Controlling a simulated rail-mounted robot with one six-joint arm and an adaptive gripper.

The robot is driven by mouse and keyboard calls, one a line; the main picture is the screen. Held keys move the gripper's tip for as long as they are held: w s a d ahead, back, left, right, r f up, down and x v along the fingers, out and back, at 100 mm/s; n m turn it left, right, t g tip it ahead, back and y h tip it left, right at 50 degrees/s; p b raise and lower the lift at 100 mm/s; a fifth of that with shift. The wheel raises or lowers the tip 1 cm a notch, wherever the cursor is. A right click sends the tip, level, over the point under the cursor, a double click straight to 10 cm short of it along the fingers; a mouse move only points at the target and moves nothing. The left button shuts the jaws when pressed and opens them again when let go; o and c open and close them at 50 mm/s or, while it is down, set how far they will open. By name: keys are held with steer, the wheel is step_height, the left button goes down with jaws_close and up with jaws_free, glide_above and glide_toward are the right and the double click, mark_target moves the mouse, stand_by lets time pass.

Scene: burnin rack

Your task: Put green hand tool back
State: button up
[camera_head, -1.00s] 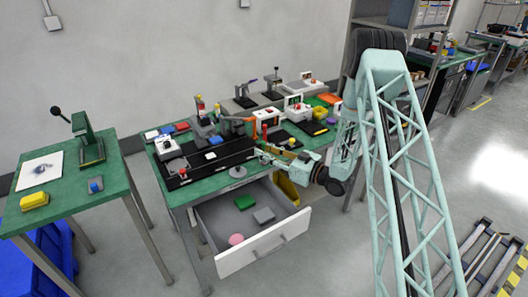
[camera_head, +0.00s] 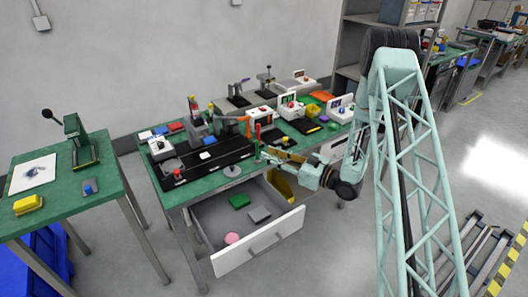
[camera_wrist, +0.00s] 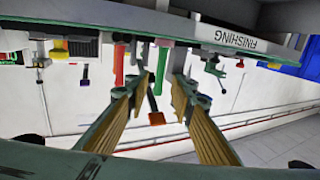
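A green hand tool (camera_head: 257,151) stands upright near the front edge of the green-topped workbench, just below a red-handled tool (camera_head: 257,131). In the wrist view, which is upside down, the green tool (camera_wrist: 161,66) shows in the gap between my two fingertips, with space to either side. The red tool (camera_wrist: 119,64) is to its left. My gripper (camera_wrist: 163,82) is open, and I see no contact with the green tool. In the head view my gripper (camera_head: 268,156) reaches in from the right at bench height. The tool's resting place is not clear.
An open drawer (camera_head: 262,252) juts out below the bench, holding a green block (camera_head: 240,201), a grey block (camera_head: 259,214) and a pink ball (camera_head: 232,238). Machines and small fixtures crowd the benchtop. A side table (camera_head: 95,185) stands at left.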

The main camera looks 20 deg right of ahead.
steer(key=shift+v, duration=2.75)
